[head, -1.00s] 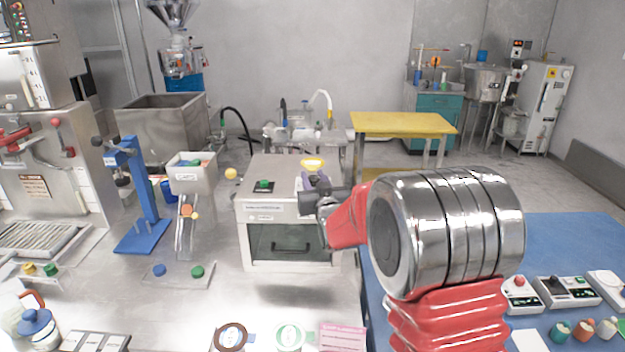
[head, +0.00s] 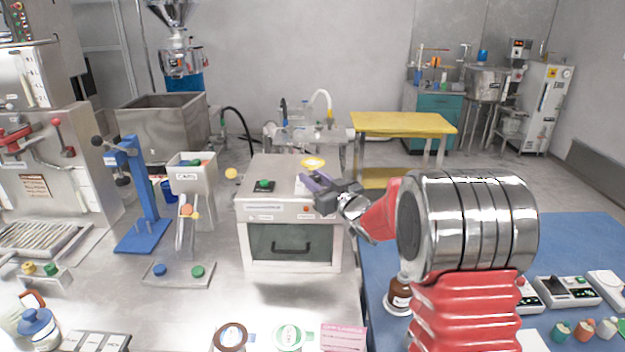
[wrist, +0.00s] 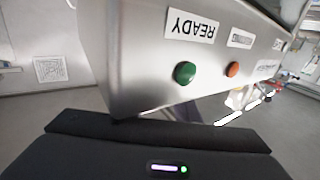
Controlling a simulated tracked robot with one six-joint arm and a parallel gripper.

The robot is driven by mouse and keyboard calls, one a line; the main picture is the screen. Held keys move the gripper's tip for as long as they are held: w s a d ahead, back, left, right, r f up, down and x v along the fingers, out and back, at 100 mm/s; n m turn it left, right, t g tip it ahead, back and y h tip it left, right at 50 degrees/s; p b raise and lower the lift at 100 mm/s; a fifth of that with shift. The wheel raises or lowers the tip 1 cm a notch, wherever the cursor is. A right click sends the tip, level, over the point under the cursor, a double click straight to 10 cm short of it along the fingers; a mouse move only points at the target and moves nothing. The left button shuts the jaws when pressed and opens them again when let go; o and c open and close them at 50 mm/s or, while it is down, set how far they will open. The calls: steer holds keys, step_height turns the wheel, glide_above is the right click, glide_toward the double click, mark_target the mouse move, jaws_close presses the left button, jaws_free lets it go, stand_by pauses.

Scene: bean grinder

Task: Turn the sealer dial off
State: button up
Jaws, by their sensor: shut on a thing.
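The sealer appears to be the white cabinet (head: 292,245) with a dark front window and a handle, in the middle of the head view. My gripper (head: 312,181) is at the right side of its top, tilted, with its purple fingers shut. The dial is hidden by the fingers; they seem shut on it. In the wrist view, a steel panel (wrist: 135,65) shows upside down with a READY label, a green lamp (wrist: 185,73) and an orange lamp (wrist: 232,69).
A green button (head: 264,184) sits on the cabinet's top left. A yellow bowl-like piece (head: 313,163) is just behind my gripper. A blue press stand (head: 143,200) and a parts chute (head: 191,172) stand to the left. A brown bottle (head: 399,296) stands near my arm.

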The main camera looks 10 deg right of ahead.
steer(key=shift+d+n+g+y, duration=0.15)
steer(key=shift+n+g+y, duration=3.2)
steer(key=shift+y, duration=0.75)
steer(key=shift+n+g+y, duration=0.8)
steer(key=shift+n+g, duration=0.35)
steer(key=shift+g, duration=0.3)
steer(key=shift+n+g+y, duration=0.4)
steer(key=shift+n+g, duration=0.4)
steer(key=shift+g, duration=0.2)
steer(key=shift+r+n+g+y, duration=0.15)
steer(key=shift+n+g, duration=0.5)
steer(key=shift+g, duration=0.45)
steer(key=shift+r+n+g+y, duration=0.15)
steer(key=shift+n+g, duration=0.5)
steer(key=shift+g, duration=0.45)
steer(key=o, duration=0.7)
steer(key=shift+f, duration=0.1)
steer(key=o, duration=0.3)
steer(key=shift+f, duration=0.15)
steer(key=shift+o, duration=0.2)
